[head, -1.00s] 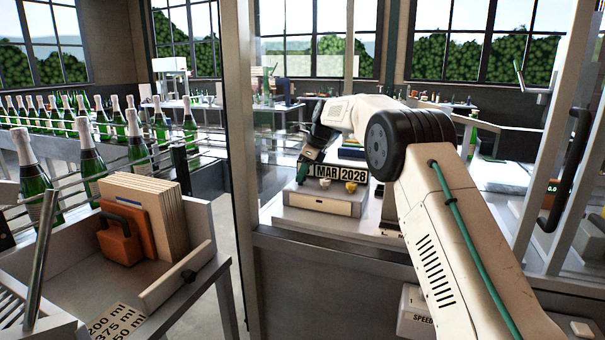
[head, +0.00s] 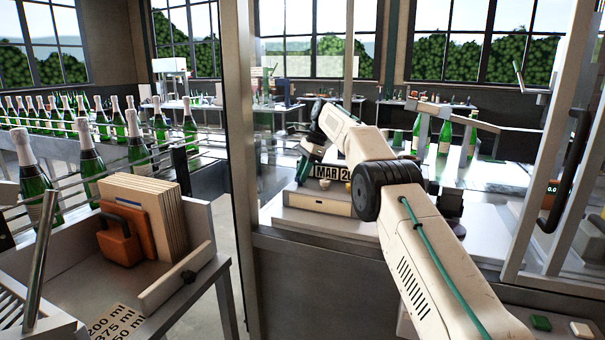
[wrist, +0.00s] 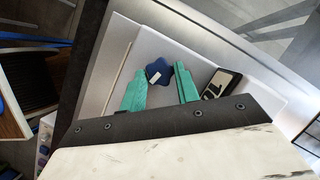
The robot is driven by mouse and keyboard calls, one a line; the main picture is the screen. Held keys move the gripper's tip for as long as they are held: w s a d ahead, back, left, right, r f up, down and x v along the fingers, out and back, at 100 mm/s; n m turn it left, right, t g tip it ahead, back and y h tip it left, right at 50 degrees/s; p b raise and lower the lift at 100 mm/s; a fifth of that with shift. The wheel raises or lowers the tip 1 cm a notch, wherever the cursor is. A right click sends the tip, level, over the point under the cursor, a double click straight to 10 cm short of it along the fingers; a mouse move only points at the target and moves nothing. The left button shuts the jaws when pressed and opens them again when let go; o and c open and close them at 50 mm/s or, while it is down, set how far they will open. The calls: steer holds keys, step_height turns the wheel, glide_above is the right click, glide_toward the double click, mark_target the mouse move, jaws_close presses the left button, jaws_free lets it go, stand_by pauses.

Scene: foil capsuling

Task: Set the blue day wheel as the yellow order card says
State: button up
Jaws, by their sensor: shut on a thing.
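The blue day wheel (wrist: 159,71) is a small star-shaped knob with a pale mark, seen in the wrist view. My gripper (wrist: 160,80) has its two green fingers on either side of it, shut on it. A dark plate with white figures (wrist: 221,84) lies just right of the fingers, partly cut off by my gripper body. In the head view a date sign (head: 335,172) reads "MAR 20", with its right end hidden behind my arm. My gripper (head: 306,168) is at the sign's left end. I cannot make out a yellow order card.
The sign stands on a pale box (head: 315,198) on the bench. A glass-sided frame post (head: 240,150) stands left of it. Green bottles (head: 445,137) stand behind my arm at right. A tray with an orange block (head: 120,240) is at the left front.

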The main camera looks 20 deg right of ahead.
steer(key=shift+d, duration=0.1)
stand_by(0.3)
steer(key=o, duration=1)
